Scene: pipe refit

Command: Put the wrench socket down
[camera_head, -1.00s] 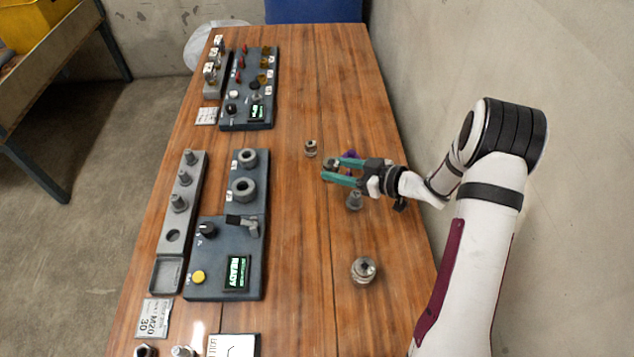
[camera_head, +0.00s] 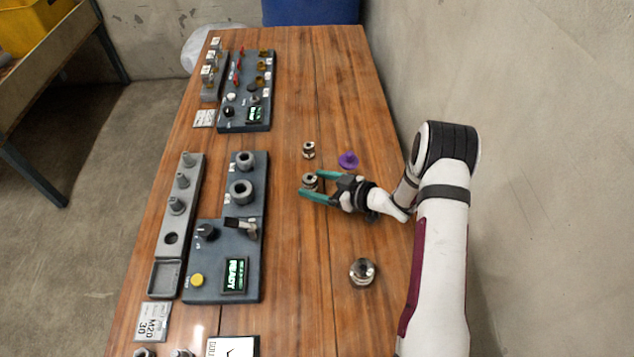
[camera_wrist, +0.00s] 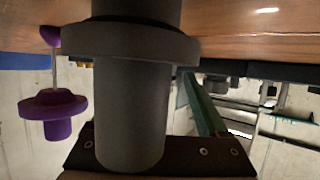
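My gripper (camera_head: 311,187), with teal fingers, reaches level to the left over the right half of the table. Its fingers are closed around a small round metal piece, the wrench socket (camera_head: 310,181), at their tips. I cannot tell whether the socket touches the table. In the wrist view, which is upside down, one teal finger (camera_wrist: 203,107) shows at the right.
A purple flanged piece (camera_head: 348,160) stands just behind my gripper. A similar metal fitting (camera_head: 308,150) stands beyond the fingertips, and another (camera_head: 362,272) in front. The grey panel (camera_head: 213,283) lies to the left, with bare wood between. The wall is close on the right.

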